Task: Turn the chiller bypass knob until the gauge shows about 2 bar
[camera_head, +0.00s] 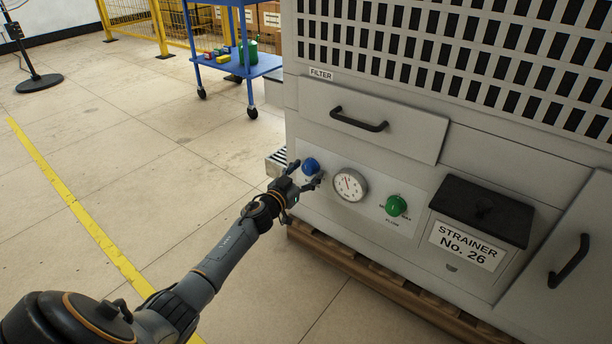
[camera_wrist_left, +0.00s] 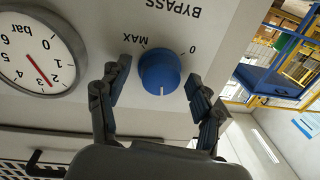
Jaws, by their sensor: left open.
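The blue bypass knob (camera_head: 310,165) is on the front panel of the grey chiller, left of the round gauge (camera_head: 350,185). My left gripper (camera_head: 307,173) is at the knob. In the left wrist view, which is upside down, the open fingers (camera_wrist_left: 159,70) stand on either side of the knob (camera_wrist_left: 160,72), with visible gaps. The knob's white mark points toward the picture's bottom, between the MAX and 0 ends. On the gauge (camera_wrist_left: 35,60) the red needle appears to point near 3 bar. My right gripper is out of view.
A green flow knob (camera_head: 396,206) is right of the gauge. A black-lidded strainer box (camera_head: 482,212) juts out farther right. A drawer handle (camera_head: 358,119) is above the panel. The chiller stands on a wooden pallet (camera_head: 345,262).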

